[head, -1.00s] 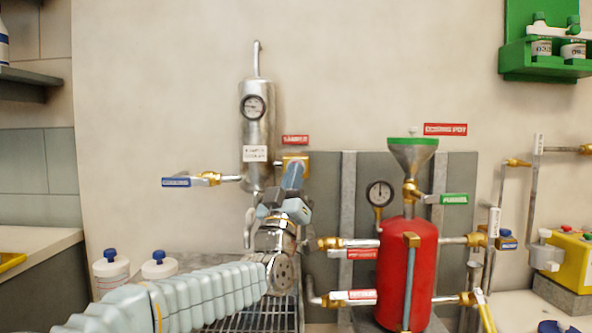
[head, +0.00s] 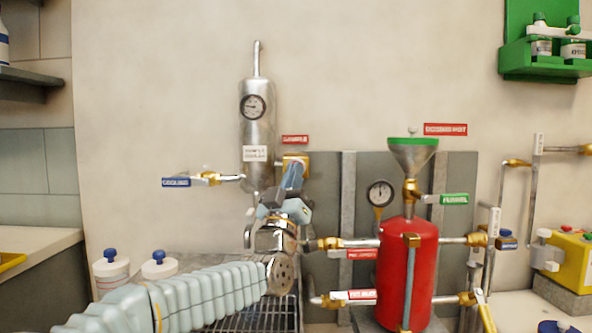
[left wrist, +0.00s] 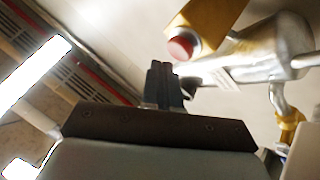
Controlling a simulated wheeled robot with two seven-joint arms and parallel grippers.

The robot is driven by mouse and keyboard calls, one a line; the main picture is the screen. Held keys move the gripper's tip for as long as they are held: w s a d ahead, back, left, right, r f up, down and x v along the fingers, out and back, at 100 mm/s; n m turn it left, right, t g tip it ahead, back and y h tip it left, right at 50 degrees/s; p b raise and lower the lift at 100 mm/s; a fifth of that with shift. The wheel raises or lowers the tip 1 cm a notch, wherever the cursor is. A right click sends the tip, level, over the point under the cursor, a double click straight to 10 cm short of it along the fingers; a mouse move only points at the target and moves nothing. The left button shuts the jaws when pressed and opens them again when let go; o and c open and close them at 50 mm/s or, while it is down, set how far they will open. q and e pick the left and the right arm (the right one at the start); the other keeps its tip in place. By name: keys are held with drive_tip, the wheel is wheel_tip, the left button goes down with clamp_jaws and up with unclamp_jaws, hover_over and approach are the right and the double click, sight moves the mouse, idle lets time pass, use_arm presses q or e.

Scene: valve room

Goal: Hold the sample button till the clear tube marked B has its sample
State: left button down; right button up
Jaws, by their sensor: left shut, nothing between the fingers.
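The sample button (left wrist: 182,48) is a round red button on a yellow box in the left wrist view. In the head view the yellow box (head: 297,160) is beside the steel sample cooler, under a red label (head: 295,139), and my gripper hides the button. My left gripper (head: 292,178) is shut and empty in front of the box. In the left wrist view its dark fingertips (left wrist: 161,68) are beside the button, with a small gap in the picture; contact cannot be told. I cannot see a clear tube marked B. My right gripper is not in view.
The steel sample cooler (head: 256,125) with a gauge hangs on the wall, a blue-handled valve (head: 205,180) at its left. A red dosing pot (head: 408,270) with a funnel and valves stands to the right. Two white bottles (head: 160,268) stand at the lower left, near a metal grating.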

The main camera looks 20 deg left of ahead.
use_arm(q)
drive_tip(key=shift+w, duration=0.1)
drive_tip(key=shift+w+a, duration=0.15)
drive_tip(key=shift+w, duration=0.2)
drive_tip(key=shift+w+a, duration=0.15)
drive_tip(key=shift+w, duration=0.35)
idle(2.1)
drive_tip(key=shift+b, duration=0.35)
drive_tip(key=shift+s+d+b, duration=0.3)
drive_tip(key=shift+s+b, duration=0.5)
drive_tip(key=shift+s, duration=0.15)
